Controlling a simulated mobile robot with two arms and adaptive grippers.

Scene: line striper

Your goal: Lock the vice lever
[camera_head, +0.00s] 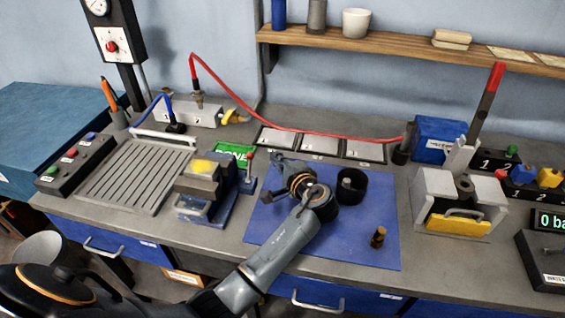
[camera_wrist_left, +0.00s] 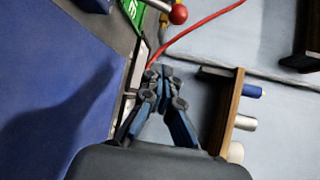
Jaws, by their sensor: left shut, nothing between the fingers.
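The blue vice (camera_head: 222,205) stands on the bench at centre left, with a yellow block (camera_head: 203,167) at its top. Its thin lever with a red ball knob (camera_head: 250,156) stands upright at its right side. The knob (camera_wrist_left: 179,14) also shows at the top of the left wrist view, with a metal rod beside it. My left gripper (camera_head: 276,158) is over the back left of the blue mat, to the right of the knob and apart from it. Its fingers (camera_wrist_left: 163,72) are closed together and empty. My right gripper is out of view.
A black cup (camera_head: 352,187) and a small brown piece (camera_head: 378,237) are on the blue mat (camera_head: 345,255). A red hose (camera_head: 305,129) crosses behind. A green sign (camera_head: 233,152) lies behind the vice. A grey fixture (camera_head: 430,190) stands at right.

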